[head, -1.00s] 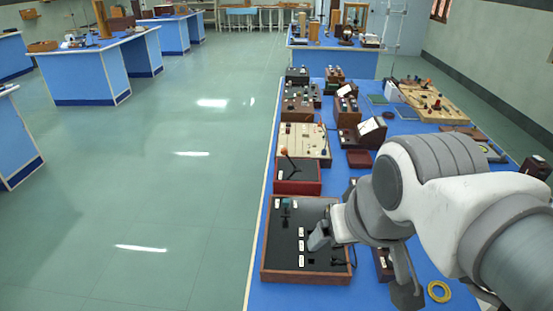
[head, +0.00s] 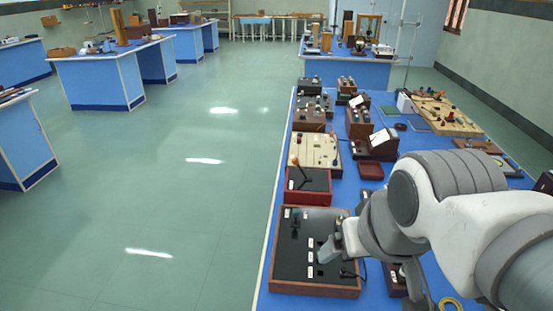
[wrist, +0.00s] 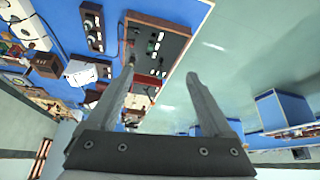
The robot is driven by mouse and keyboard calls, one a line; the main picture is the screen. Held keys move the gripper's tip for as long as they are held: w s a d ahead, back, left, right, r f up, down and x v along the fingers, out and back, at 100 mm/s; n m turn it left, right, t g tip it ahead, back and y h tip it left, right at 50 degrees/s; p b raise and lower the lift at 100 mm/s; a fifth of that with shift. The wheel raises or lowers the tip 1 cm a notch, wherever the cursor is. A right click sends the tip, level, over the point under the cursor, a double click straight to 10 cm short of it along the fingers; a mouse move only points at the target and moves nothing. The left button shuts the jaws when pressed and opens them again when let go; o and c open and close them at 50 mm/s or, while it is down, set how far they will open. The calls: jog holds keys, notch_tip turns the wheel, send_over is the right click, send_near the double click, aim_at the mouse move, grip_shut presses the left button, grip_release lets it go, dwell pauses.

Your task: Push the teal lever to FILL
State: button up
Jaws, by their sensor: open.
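The teal lever (head: 295,213) stands in a slot at the upper left of a black panel (head: 290,265) with a wooden frame, on the near end of the blue bench. White labels lie beside it, too small to read. My gripper (head: 328,251) is over the right half of this panel, to the right of and nearer than the lever, apart from it. In the wrist view, my open, empty gripper (wrist: 160,72) has its two fingers wide apart. The framed panel (wrist: 172,48) shows beyond the left finger; small green parts are on it, the lever hard to single out.
A red-sided box (head: 307,186) with an orange-tipped lever stands just beyond the panel. Several more instrument boxes and a wooden board (head: 445,117) fill the bench behind. A yellow ring (head: 450,303) lies near my arm. Open floor (head: 170,200) is at the left.

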jog(key=shift+w+r, duration=0.15)
jog(key=shift+w, duration=0.05)
jog(key=c, duration=0.4)
jog(key=shift+m+g, duration=0.4)
jog(key=shift+g, duration=0.3)
jog(key=w+r, duration=0.1)
jog(key=w, duration=0.1)
jog(key=w+r, duration=0.1)
jog(key=w, duration=0.2)
jog(key=w+r, duration=0.1)
jog(key=w, duration=0.2)
jog(key=shift+w+a+r+b, duration=0.1)
jog(key=shift+a+r+b, duration=0.1)
jog(key=shift+b, duration=0.1)
jog(key=shift+c, duration=0.2)
jog(key=m+g+b, duration=0.2)
jog(key=g, duration=0.2)
send_over(296, 210)
notch_tip(296, 210, down, 11)
jog(key=shift+n, duration=0.3)
notch_tip(296, 210, down, 17)
jog(key=shift+b, duration=1)
jog(key=shift+c, duration=0.3)
grip_shut()
